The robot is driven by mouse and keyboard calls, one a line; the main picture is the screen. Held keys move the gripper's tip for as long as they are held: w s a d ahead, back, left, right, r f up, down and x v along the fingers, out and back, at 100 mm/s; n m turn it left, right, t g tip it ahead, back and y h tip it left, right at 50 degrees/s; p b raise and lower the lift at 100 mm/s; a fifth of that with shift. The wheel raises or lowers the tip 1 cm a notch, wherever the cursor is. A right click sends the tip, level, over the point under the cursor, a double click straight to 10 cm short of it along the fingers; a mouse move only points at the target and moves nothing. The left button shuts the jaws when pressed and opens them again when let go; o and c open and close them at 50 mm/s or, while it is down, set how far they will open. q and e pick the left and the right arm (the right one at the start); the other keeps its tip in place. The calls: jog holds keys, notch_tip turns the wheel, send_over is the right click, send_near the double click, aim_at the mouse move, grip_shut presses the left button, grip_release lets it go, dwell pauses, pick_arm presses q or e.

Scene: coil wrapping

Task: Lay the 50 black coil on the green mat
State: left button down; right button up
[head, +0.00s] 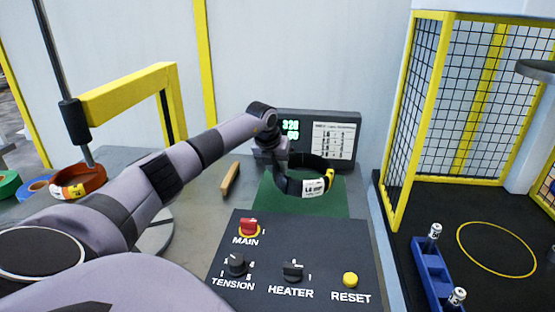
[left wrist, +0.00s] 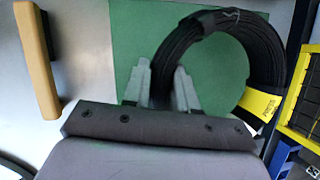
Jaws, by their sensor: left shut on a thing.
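The black coil (head: 290,187) carries a white label and a yellow band. Its label text is too small to read surely. My left gripper (head: 281,166) is shut on the coil's left side. In the left wrist view the fingers (left wrist: 162,88) pinch the coil (left wrist: 262,50), whose ring reaches to the right. The green mat (head: 272,206) lies under the coil and also shows in the left wrist view (left wrist: 128,35). The coil is over the mat; I cannot tell how large the gap beneath it is. My right gripper is not in view.
A control panel (head: 260,285) with knobs stands in front of the mat, and a display (head: 342,122) behind it. A wooden block (head: 230,180) lies left of the mat. A red-orange coil (head: 88,184) is at far left. A yellow-framed cage (head: 398,150) stands at right.

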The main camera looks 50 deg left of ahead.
pick_arm(q)
notch_tip(320, 180, down, 3)
jog(key=shift+w+f, duration=0.1)
jog(key=shift+f, duration=0.1)
jog(key=c, duration=0.9)
grip_release()
jog(key=shift+f, duration=0.15)
jog(key=v, duration=1.2)
jog(key=shift+d, duration=0.1)
